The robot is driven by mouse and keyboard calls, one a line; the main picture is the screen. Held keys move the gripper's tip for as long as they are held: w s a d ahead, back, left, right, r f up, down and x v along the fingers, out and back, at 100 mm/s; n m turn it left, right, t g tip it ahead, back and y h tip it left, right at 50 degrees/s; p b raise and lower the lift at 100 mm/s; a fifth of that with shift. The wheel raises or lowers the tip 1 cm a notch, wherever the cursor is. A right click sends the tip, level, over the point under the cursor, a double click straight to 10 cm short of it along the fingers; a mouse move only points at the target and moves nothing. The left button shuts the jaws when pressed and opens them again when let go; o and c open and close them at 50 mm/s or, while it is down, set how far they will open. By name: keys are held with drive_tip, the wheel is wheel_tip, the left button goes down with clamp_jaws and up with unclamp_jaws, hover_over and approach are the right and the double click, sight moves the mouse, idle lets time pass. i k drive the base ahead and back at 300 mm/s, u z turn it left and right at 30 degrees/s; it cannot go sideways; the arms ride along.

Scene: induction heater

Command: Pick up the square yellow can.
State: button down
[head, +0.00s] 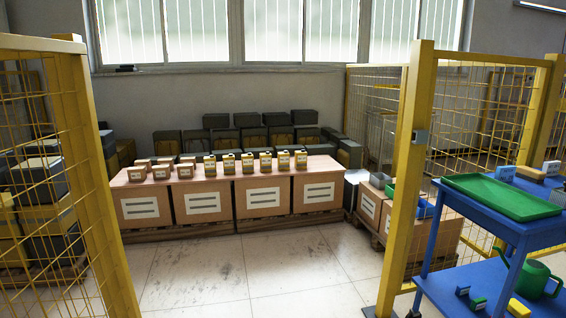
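Several square yellow cans with dark tops stand upright in a row on top of large cardboard boxes, beyond the fence opening. The leftmost can (210,167) stands beside small cartons, another can (248,163) is near the middle of the row, and the rightmost can (301,160) is at the right end. They look alike, and I cannot tell one apart as the task's can. My gripper is not in view.
Yellow mesh fence posts flank the opening, left (92,180) and right (405,180). The floor (245,265) between is clear. Large boxes (202,200) stand on pallets. A blue cart (480,215) with a green tray (500,197) stands at right.

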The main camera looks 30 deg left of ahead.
sight(284, 158)
drive_tip(key=u, duration=1.25)
